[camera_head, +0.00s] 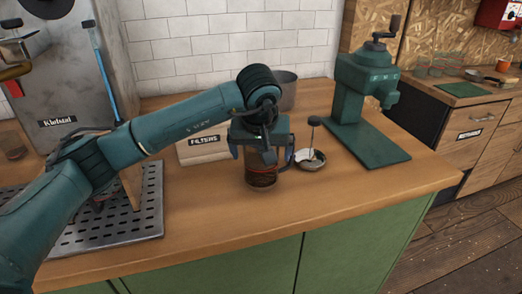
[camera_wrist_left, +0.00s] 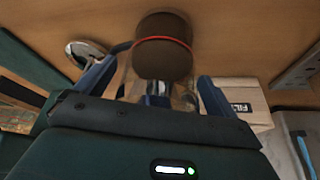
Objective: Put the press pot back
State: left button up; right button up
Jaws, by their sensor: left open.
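The press pot (camera_head: 262,179) is a glass vessel with dark contents, upright on the wooden counter. My left gripper (camera_head: 262,153) is directly above it, pointing down, and hides its top. In the left wrist view the pot (camera_wrist_left: 163,60) shows as a dark round body with a red ring, lying between the two spread fingers of my left gripper (camera_wrist_left: 155,85). The fingers are open, with visible room beside the pot. Whether either finger touches it I cannot tell. My right gripper is not in view.
A small dish with a dark-headed tool (camera_head: 312,158) stands just right of the pot. A FILTERS box (camera_head: 204,146) and a metal pot (camera_head: 285,88) are behind. A green grinder (camera_head: 362,100) stands right, a perforated metal tray (camera_head: 140,222) left. The counter's front is clear.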

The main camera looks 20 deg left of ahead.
pick_arm(q)
jog(key=shift+r, duration=0.3)
jog(key=v, duration=1.1)
jog(key=shift+s+r, duration=0.2)
jog(key=shift+r, duration=0.15)
